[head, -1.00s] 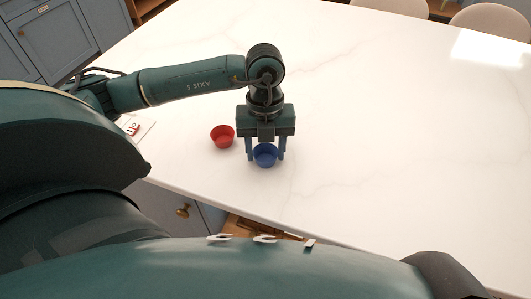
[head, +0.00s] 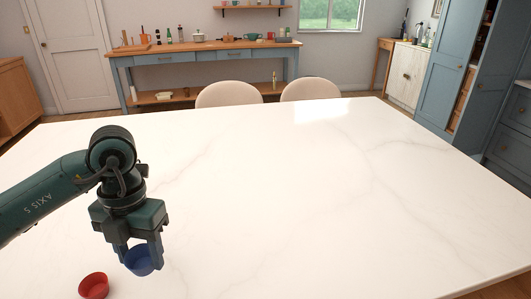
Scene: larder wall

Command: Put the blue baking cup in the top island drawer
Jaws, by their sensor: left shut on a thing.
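The blue baking cup (head: 139,262) is between the fingers of my left gripper (head: 138,258), low in the head view at left. My left gripper points down and is shut on the cup. I cannot tell whether the cup is still touching the white countertop (head: 290,200) or just above it. The island drawer is out of view now. My right gripper is not in view.
A red baking cup (head: 94,286) stands on the counter just left of the blue one. The counter to the right is clear. Two pale chairs (head: 229,94) stand behind its far edge. A blue-grey side table (head: 203,56) stands by the back wall.

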